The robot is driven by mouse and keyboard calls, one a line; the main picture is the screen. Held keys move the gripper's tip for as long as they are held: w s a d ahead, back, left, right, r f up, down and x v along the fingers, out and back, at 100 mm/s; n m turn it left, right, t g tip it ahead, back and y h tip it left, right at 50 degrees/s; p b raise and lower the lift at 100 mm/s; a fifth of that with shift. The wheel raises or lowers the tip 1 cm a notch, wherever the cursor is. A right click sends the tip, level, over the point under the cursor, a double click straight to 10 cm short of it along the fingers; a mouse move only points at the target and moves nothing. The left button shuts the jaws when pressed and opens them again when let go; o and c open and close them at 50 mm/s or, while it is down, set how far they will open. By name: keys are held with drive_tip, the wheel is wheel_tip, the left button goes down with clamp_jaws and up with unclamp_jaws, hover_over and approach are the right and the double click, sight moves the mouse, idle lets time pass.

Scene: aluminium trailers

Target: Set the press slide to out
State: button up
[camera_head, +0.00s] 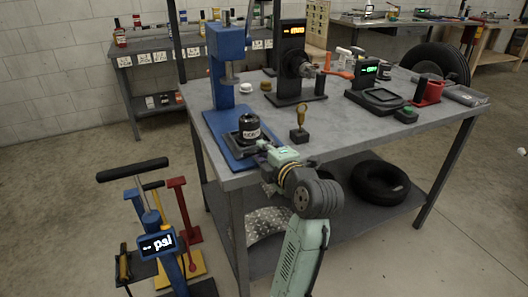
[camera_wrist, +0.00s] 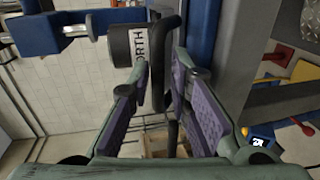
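The blue press (camera_head: 228,65) stands at the near left corner of the workbench, its ram (camera_head: 229,76) above a blue base plate (camera_head: 214,129). A black canister (camera_head: 249,129) with a white label sits on the dark slide at the plate's front; the slide is mostly hidden in the head view. My gripper (camera_head: 266,151) is at the bench edge just in front of the canister. In the wrist view, my gripper's purple-padded fingers (camera_wrist: 163,75) are apart, with a dark bar-like handle (camera_wrist: 171,28) between and beyond them. The canister (camera_wrist: 121,47) is close beyond the left finger. Finger contact cannot be told.
A brass-topped tool (camera_head: 300,122) stands right of the canister. A black machine (camera_head: 291,62) and a scale (camera_head: 378,98) stand farther back on the workbench (camera_head: 345,132). A blue pump (camera_head: 158,244) and red stands are on the floor at left. Tires lie on the lower shelf.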

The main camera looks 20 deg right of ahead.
drive_tip(key=v, duration=1.2)
